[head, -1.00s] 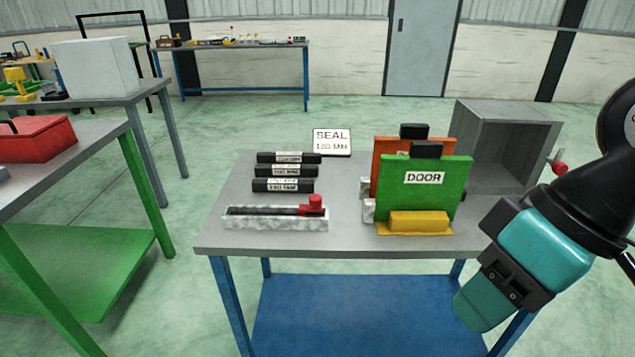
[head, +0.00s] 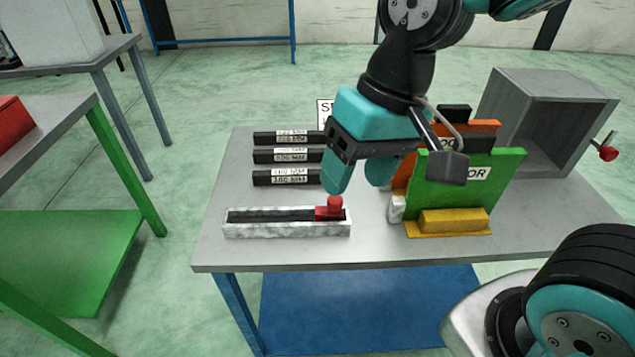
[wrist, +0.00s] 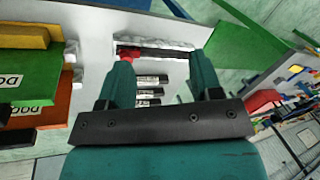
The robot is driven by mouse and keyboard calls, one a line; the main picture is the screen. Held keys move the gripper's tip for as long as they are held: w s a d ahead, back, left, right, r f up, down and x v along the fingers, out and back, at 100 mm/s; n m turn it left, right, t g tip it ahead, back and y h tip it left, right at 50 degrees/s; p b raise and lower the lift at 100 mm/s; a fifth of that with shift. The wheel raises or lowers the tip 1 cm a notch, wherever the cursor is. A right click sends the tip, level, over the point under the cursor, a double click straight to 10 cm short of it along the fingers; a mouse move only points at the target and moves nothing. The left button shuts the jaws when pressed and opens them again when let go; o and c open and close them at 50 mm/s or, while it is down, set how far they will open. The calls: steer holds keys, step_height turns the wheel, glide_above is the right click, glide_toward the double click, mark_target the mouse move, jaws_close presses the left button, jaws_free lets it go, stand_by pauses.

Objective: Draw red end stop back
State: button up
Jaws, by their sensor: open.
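The red end stop (head: 331,209) is a small block with a round knob, at the right end of a pale speckled channel (head: 287,230) with a dark slot, near the front of the grey table. My gripper (head: 358,186) is open and empty, pointing down above and slightly behind the end stop, apart from it. In the wrist view the red end stop (wrist: 127,57) shows next to one fingertip, at the end of the channel (wrist: 175,46). The gap between the fingers (wrist: 160,75) holds nothing.
Several black labelled seal strips (head: 287,156) lie behind the channel. A green DOOR panel (head: 465,190) on a yellow block (head: 448,221) stands to the right, close to my gripper. A grey open box (head: 545,125) is at the back right. The table front is clear.

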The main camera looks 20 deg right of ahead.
steer(key=w+d+m+h+p, duration=0.2)
steer(key=w+m+p, duration=0.1)
steer(key=w+m, duration=0.4)
steer(key=m+h+p, duration=0.1)
steer(key=m+p, duration=0.1)
steer(key=m, duration=0.5)
glide_above(329, 209)
steer(key=d, duration=0.1)
steer(key=f, duration=1.2)
steer(key=f+p, duration=0.1)
steer(key=f, duration=0.5)
steer(key=shift+w+d+f, duration=0.25)
